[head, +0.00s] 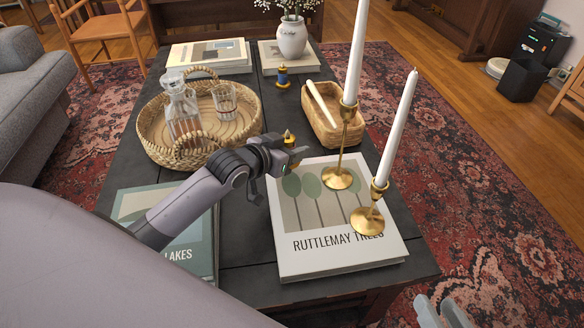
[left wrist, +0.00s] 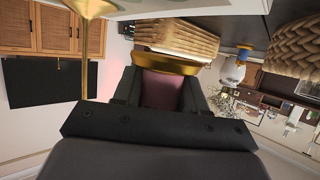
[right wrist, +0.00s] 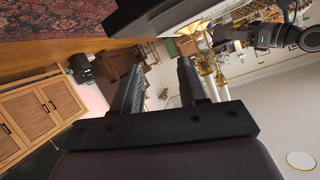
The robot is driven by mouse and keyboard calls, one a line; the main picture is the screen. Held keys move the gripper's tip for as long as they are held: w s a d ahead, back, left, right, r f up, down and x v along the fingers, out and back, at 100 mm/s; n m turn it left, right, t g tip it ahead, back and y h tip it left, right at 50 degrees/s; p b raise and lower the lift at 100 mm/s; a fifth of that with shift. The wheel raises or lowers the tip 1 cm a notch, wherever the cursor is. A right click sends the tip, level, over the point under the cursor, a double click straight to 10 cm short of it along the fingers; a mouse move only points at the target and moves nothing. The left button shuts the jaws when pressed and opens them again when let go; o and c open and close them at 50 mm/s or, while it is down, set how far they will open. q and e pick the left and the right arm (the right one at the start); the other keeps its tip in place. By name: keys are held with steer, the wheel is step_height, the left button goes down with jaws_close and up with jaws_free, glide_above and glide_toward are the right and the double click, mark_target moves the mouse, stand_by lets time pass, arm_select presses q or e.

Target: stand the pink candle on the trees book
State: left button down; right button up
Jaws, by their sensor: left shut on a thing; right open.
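The trees book (head: 300,262) lies flat on the dark table, its white cover reading "RUTTLEMAY TREES". My left gripper (head: 292,154) is at the book's far left corner. It is shut on the pink candle (left wrist: 165,90), whose dull pink body shows between the fingers in the left wrist view, with a gold band. In the head view the gripper mostly hides the candle; only gold parts show. Whether the candle touches the book, I cannot tell. My right gripper (head: 442,314) is open and empty at the bottom right, off the table; its fingers show apart in the right wrist view (right wrist: 160,85).
Two brass candlesticks (head: 339,178) (head: 367,220) with tall white candles stand on the book's right half. A wicker box (head: 326,132), a woven tray (head: 150,145) with decanter and glass, and a blue candle (head: 283,77) stand beyond. A lakes book (head: 197,255) lies left.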

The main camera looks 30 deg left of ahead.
arm_select(q)
step_height(320, 180, down, 4)
steer(key=shift+b, duration=0.95)
steer(key=shift+f, duration=0.2)
steer(key=shift+r, duration=0.1)
arm_select(e)
steer(key=shift+w+a+y, duration=0.15)
steer(key=shift+a+y, duration=0.35)
steer(key=shift+a, duration=0.15)
arm_select(q)
steer(key=c, duration=0.6)
jaws_free()
steer(key=shift+f, duration=0.25)
arm_select(e)
steer(key=shift+f, duration=0.1)
arm_select(q)
steer(key=shift+r, duration=0.1)
